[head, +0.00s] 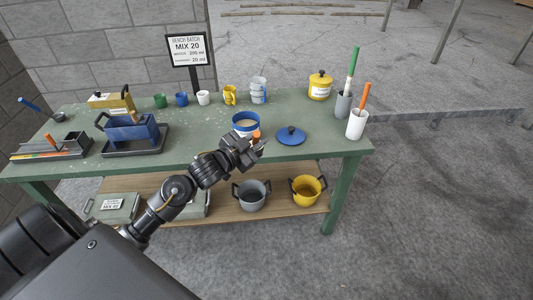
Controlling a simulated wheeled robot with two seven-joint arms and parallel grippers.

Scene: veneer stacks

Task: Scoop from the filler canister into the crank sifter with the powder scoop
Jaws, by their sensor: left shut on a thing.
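My left gripper (257,146) reaches in over the middle of the green table and is shut on an orange-handled tool (256,134), seemingly the powder scoop; its lower end is mostly hidden by the gripper. Just behind the gripper stands an open blue canister (245,120) with tan filler inside, seemingly the filler canister. A blue lid (291,136) with a dark knob lies to its right. A blue box-like device with a dark side handle (130,134) stands on a dark tray at the left; I cannot tell for sure whether it is the crank sifter. My right gripper is not in view.
Mugs and cups (204,98) line the table's back edge, with a yellow lidded pot (320,87) at back right. Grey (343,107) and white (356,125) holders with upright tools stand at the right end. A sign reads MIX 20 (188,49). Pots sit on the lower shelf.

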